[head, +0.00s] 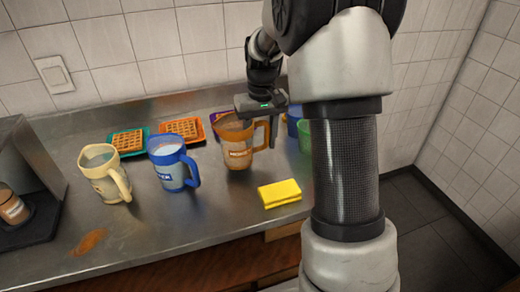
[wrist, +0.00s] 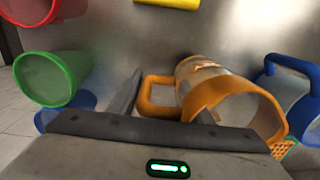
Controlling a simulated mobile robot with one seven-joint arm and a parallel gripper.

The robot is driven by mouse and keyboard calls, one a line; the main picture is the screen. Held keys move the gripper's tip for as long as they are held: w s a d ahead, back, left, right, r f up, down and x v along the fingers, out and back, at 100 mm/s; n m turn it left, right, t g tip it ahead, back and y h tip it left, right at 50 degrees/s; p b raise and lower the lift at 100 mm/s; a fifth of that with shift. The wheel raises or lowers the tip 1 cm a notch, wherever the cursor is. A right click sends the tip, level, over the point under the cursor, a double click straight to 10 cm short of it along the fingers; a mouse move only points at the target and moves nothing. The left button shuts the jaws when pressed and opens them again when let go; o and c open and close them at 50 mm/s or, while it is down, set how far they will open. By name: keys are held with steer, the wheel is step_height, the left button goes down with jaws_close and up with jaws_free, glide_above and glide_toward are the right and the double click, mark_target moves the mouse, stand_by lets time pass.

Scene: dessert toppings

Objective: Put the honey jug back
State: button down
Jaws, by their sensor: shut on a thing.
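An orange jug (head: 237,155) with a pale label, which I take to be the honey jug, stands upright at the middle of the counter. My gripper (head: 262,140) is at its right side, shut on its handle. In the wrist view the orange jug (wrist: 230,95) has its handle between the two fingers of my gripper (wrist: 168,103). I cannot tell whether its base touches the counter. The label is too small to read surely.
A blue jug (head: 172,165) and a cream jug (head: 102,172) stand to the left. Waffles on a teal plate (head: 128,141) and an orange plate (head: 181,130) lie behind. A yellow sponge (head: 279,193) is in front. Blue and green cups (wrist: 50,78) stand close by.

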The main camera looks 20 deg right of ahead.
steer(key=shift+f, duration=1.2)
steer(key=shift+f, duration=0.1)
steer(key=c, duration=0.9)
jaws_free()
steer(key=shift+f, duration=0.1)
